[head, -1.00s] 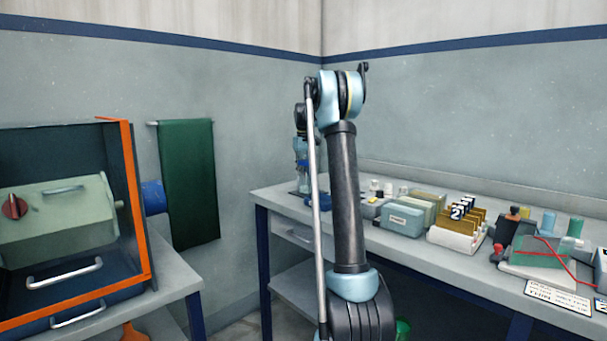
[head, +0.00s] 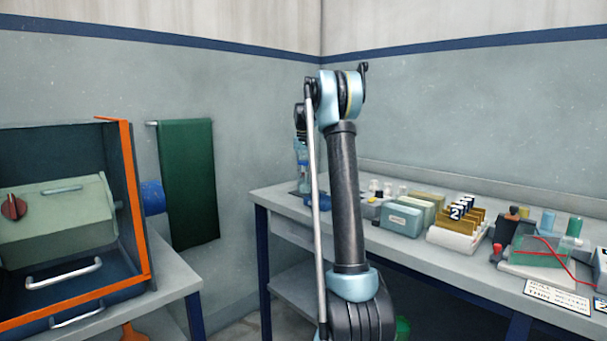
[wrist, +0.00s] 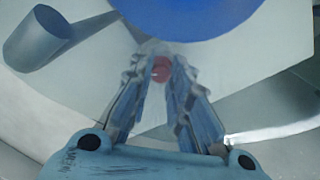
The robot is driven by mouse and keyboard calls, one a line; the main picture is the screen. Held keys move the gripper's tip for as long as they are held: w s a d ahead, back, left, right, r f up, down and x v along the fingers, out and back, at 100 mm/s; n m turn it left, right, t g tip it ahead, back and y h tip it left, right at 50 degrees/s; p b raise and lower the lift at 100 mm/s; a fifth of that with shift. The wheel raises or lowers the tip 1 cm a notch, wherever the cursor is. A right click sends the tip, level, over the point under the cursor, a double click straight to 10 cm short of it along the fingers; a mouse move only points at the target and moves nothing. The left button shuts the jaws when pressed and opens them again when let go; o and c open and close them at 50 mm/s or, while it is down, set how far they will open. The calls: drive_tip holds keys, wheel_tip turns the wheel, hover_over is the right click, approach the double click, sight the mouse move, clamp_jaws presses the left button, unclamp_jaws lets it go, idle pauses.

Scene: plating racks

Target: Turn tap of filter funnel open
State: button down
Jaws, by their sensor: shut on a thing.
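In the wrist view my gripper (wrist: 160,58) has its two ridged fingers closed on a small red part (wrist: 161,71), which looks like the tap of the filter funnel. Only a bit of red shows between the fingertips, so how far the tap is turned cannot be told. A large round blue surface (wrist: 188,14) lies just beyond the fingertips, probably part of the funnel. In the head view my gripper (head: 301,172) is at the far left end of the right-hand bench, partly hidden by my arm. The funnel cannot be made out clearly there.
A blue item (head: 318,202) stands on the bench (head: 390,232) near my gripper. Boxes (head: 403,219), a numbered rack (head: 455,233) and a green tank (head: 537,251) line the bench to the right. A grey cylinder (wrist: 38,36) is left of the fingers. A green towel (head: 190,180) hangs behind.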

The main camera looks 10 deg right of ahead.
idle(0.4)
drive_tip(key=c, duration=1.5)
unclamp_jaws()
wheel_tip(320, 180, up, 12)
drive_tip(key=shift+f, duration=0.1)
